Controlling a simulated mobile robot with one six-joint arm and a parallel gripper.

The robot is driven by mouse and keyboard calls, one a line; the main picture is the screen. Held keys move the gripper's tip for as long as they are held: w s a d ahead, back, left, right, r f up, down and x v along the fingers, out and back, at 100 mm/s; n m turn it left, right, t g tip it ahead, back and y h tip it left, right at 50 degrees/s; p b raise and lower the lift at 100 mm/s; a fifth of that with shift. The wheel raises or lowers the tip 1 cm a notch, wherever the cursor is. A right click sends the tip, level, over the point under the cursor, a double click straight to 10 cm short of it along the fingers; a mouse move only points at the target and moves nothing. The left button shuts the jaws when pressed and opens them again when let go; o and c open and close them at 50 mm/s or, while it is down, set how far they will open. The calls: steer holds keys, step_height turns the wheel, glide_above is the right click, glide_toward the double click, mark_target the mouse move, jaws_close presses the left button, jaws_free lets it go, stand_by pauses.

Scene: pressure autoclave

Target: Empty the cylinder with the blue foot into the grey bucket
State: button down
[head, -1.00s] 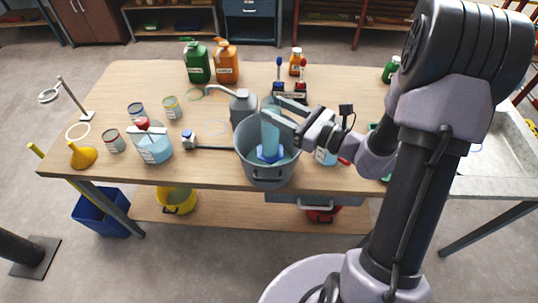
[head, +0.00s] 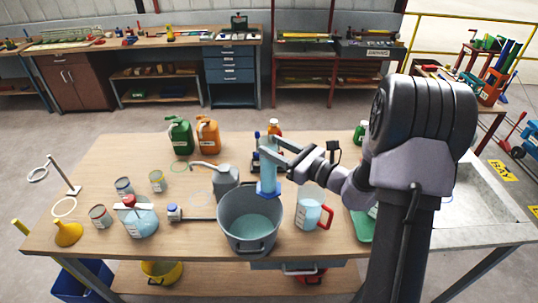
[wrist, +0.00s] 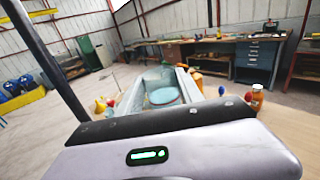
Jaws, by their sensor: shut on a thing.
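The cylinder with the blue foot (head: 268,178) stands upright in my gripper (head: 274,150). Its blue foot is in front of the bucket's right back rim in the picture; whether it touches the rim I cannot tell. The cylinder looks pale blue; how much liquid it holds I cannot tell. My gripper is shut on its upper part. In the wrist view the cylinder's round mouth (wrist: 163,94) shows between the fingers. The grey bucket (head: 249,233) stands at the table's front edge with pale blue liquid inside.
A jug with a red handle (head: 310,208) stands right of the bucket. A grey can (head: 227,180) stands behind it. A flask (head: 140,220), a yellow funnel (head: 68,234) and small tins stand left. Green (head: 180,137) and orange (head: 208,136) canisters stand behind.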

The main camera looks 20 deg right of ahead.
mark_target(269, 163)
steer(key=shift+m+t+h, duration=0.4)
steer(key=shift+m+h, duration=0.1)
steer(key=shift+h, duration=0.2)
steer(key=w+d, duration=0.1)
steer(key=d, duration=0.1)
steer(key=w+d+p, duration=0.1)
steer(key=w+d, duration=0.1)
steer(key=shift+w+d+r, duration=0.15)
steer(key=shift+d, duration=0.1)
